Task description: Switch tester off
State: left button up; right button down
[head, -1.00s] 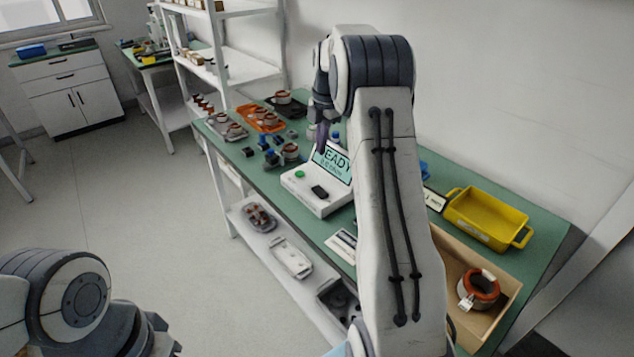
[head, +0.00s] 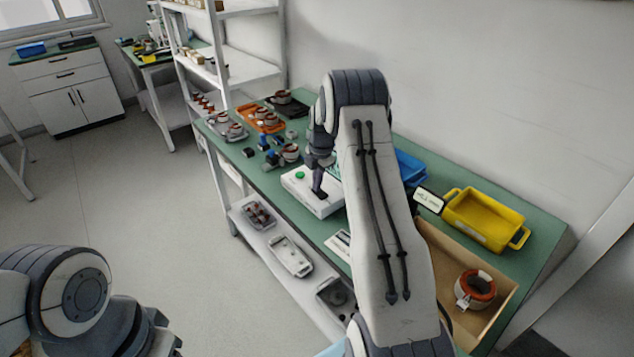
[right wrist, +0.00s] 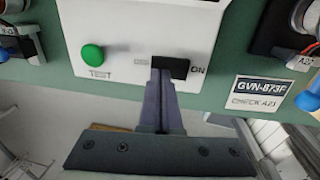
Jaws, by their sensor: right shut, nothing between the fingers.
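The tester (head: 325,209) is a white box on the green bench. Its screen is mostly hidden behind my right arm in the head view. In the right wrist view, its white panel (right wrist: 130,35) has a green TEST button (right wrist: 92,54) and a black rocker switch (right wrist: 180,68) with ON printed at its right end. My right gripper (head: 319,194) is shut and empty, pointing down at the switch. In the right wrist view its fingertips (right wrist: 161,72) are at the left part of the switch; I cannot tell whether they press it. My left arm shows at lower left, its fingers not visible.
A yellow bin (head: 485,220) and a wooden tray with a copper stator (head: 475,288) lie to the right. A blue bin (head: 410,167) is behind my arm. Stators and an orange tray (head: 262,118) stand at the bench's far end. A GVN-873F label (right wrist: 262,92) lies beside the tester.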

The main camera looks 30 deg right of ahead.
jog(key=shift+f, duration=0.1)
jog(key=shift+f+b, duration=0.4)
jog(key=shift+w+r, duration=0.15)
jog(key=shift+w, duration=0.05)
jog(key=shift+s+a, duration=0.1)
jog(key=shift+s, duration=0.95)
